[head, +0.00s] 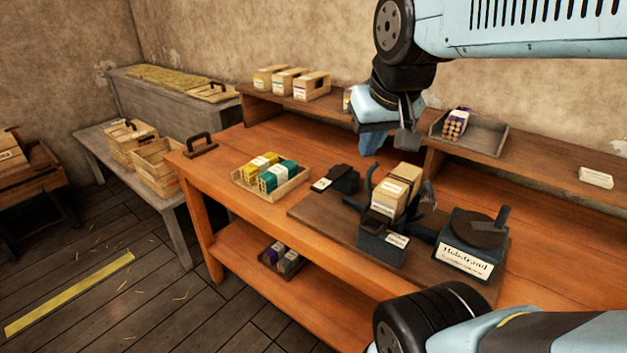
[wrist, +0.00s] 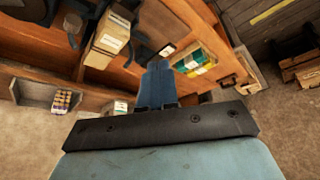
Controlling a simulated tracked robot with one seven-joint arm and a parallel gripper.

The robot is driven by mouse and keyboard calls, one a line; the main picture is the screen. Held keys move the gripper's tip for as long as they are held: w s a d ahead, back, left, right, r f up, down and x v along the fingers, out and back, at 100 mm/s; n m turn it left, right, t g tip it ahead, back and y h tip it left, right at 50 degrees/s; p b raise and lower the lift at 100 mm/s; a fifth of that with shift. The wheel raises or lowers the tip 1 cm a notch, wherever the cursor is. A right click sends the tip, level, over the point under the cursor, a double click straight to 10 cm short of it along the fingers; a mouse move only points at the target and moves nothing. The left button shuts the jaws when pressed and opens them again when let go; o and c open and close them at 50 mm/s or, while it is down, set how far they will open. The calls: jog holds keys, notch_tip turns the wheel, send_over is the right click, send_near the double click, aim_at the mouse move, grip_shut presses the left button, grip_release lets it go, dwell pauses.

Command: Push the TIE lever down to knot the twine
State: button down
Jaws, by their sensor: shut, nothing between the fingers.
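The twine machine stands on a dark board (head: 305,208) on the orange workbench. It has a dark labelled block (head: 381,245), upright dark arms around a tan labelled packet (head: 395,190), and a turntable box (head: 470,245) with a short handle (head: 502,217). A small dark part (head: 343,179) with a pale label plate (head: 321,184) sits at its left. I cannot read which part is the TIE lever. My gripper (head: 369,146) is shut and empty, above and behind the packet. In the wrist view, its blue fingers (wrist: 157,85) are together, near the label plate (wrist: 167,48); the packet (wrist: 112,35) is left of them.
A wooden tray (head: 279,190) of yellow and green bundles sits left of the machine. A rear shelf holds tan packets (head: 291,83) and a grey tray (head: 468,134) of purple-wrapped sticks. Bare bench top lies between the tray and the rear shelf. Crates (head: 158,165) stand on a side bench.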

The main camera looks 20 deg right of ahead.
jog(key=w+f+m+g, duration=0.2)
jog(key=w+f+g, duration=0.15)
jog(key=w, duration=1.05)
jog(key=m+g, duration=0.1)
jog(key=g, duration=0.2)
send_near(320, 184)
jog(key=shift+d+r, duration=0.15)
jog(key=shift+r, duration=0.1)
jog(key=shift+s+f, duration=0.2)
jog(key=shift+f, duration=1.55)
jog(key=shift+s+f, duration=0.2)
jog(key=shift+f, duration=1.5)
